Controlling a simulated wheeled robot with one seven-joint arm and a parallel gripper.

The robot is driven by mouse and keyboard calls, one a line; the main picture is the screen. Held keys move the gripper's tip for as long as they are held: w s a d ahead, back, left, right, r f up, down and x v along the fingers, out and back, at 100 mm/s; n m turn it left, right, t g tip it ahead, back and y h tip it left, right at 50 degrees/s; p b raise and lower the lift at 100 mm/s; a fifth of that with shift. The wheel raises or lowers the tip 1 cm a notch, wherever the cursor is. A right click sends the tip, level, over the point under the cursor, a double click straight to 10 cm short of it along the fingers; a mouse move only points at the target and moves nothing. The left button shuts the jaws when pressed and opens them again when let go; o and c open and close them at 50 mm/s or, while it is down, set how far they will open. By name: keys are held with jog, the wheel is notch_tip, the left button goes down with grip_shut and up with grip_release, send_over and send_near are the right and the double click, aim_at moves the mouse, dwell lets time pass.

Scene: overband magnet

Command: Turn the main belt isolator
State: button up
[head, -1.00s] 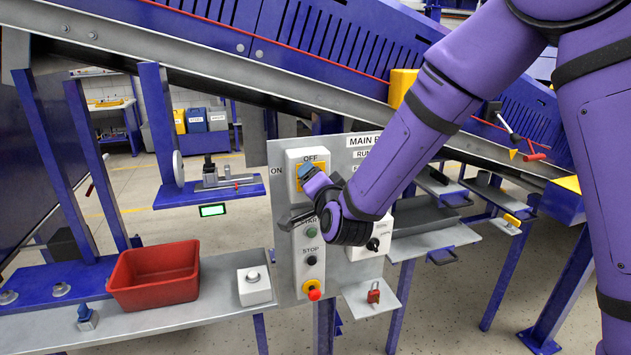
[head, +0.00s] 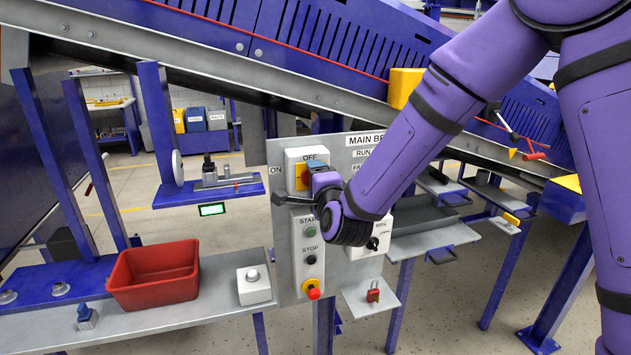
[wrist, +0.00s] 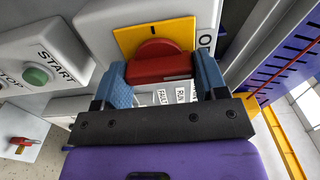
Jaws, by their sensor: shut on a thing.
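The main belt isolator is a red rotary handle (wrist: 160,62) on a yellow plate (wrist: 155,34), on a light grey box (head: 293,160) marked OFF and ON at the upper left of the panel. My gripper (wrist: 165,78) has its two blue fingers on either side of the red handle and is shut on it. In the wrist view the handle lies across the picture between the fingers. In the head view my gripper (head: 314,178) covers most of the handle.
Below the isolator are a green start button (head: 308,232), a black stop button (head: 311,259) and a red emergency button (head: 314,293). A red padlock (head: 373,291) sits on a small shelf. A red bin (head: 155,276) stands on the left bench. The conveyor frame slopes above.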

dwell(0.4)
jog(key=o, duration=0.9)
jog(key=shift+o, duration=0.2)
jog(key=shift+s, duration=0.15)
jog(key=v, duration=1)
jog(key=shift+s+d, duration=0.15)
jog(key=shift+s, duration=0.15)
